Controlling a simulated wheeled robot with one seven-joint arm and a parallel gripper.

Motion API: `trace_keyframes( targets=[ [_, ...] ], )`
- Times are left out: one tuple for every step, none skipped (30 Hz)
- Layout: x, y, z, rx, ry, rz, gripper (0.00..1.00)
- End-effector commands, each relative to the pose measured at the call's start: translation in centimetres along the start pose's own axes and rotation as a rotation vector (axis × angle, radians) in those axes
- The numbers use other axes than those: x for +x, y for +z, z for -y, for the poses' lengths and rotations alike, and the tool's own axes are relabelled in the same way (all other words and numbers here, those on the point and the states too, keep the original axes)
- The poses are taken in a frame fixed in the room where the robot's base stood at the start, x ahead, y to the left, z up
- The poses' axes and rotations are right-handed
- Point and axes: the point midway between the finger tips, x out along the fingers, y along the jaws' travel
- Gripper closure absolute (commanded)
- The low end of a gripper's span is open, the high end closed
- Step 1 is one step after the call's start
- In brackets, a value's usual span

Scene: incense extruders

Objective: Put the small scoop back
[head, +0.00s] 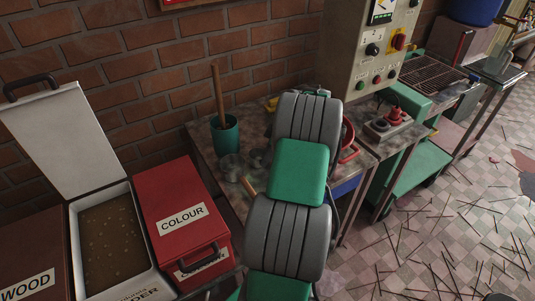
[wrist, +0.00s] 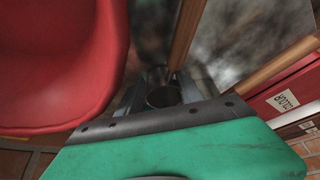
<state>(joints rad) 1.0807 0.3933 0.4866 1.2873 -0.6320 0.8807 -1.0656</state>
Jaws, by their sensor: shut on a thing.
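In the wrist view a slim wooden handle (wrist: 185,40) runs down to a small round metal cup (wrist: 162,96); I take these for the small scoop. My gripper (wrist: 175,80) is shut there, its fingertips mostly hidden behind its own green and grey body. In the head view my arm covers the gripper. A short wooden stick (head: 249,187), probably the scoop's handle, pokes out left of the arm over the table. The scoop's lower part and whether it touches the table cannot be seen.
The grey table (head: 205,146) holds a green pot (head: 226,138) with a wooden stick and metal cups (head: 231,168). A red object (wrist: 60,60) is close beside my gripper. The red COLOUR bin (head: 180,200) and an open powder bin (head: 80,280) stand left. A control box (head: 355,55) stands behind.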

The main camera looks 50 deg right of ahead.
Motion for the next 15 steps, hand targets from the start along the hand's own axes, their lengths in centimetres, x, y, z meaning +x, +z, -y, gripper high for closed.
trace_keyframes(
  targets=[
    [0.06,0.03,0.00,0.000,0.000,0.000,1.00],
    [0.18,0.08,0.01,0.000,0.000,0.000,1.00],
    [0.36,0.15,0.02,0.000,0.000,0.000,1.00],
    [0.45,0.19,0.01,0.000,0.000,0.000,1.00],
    [0.29,0.13,0.02,0.000,0.000,0.000,0.54],
    [0.26,0.12,0.03,0.000,-0.001,0.000,0.51],
    [0.26,0.12,0.03,0.001,-0.001,0.000,0.48],
    [0.26,0.12,0.03,0.000,-0.001,0.000,0.46],
    [0.26,0.12,0.03,0.000,-0.001,0.000,0.43],
    [0.25,0.12,0.03,0.001,-0.001,0.000,0.40],
    [0.25,0.12,0.03,0.001,-0.001,0.000,0.38],
    [0.25,0.12,0.04,0.001,-0.001,0.000,0.35],
    [0.25,0.12,0.04,0.001,-0.001,0.000,0.34],
    [0.25,0.12,0.03,0.001,-0.001,0.000,0.34],
    [0.25,0.12,0.04,0.001,-0.001,0.000,0.34]
  ],
)
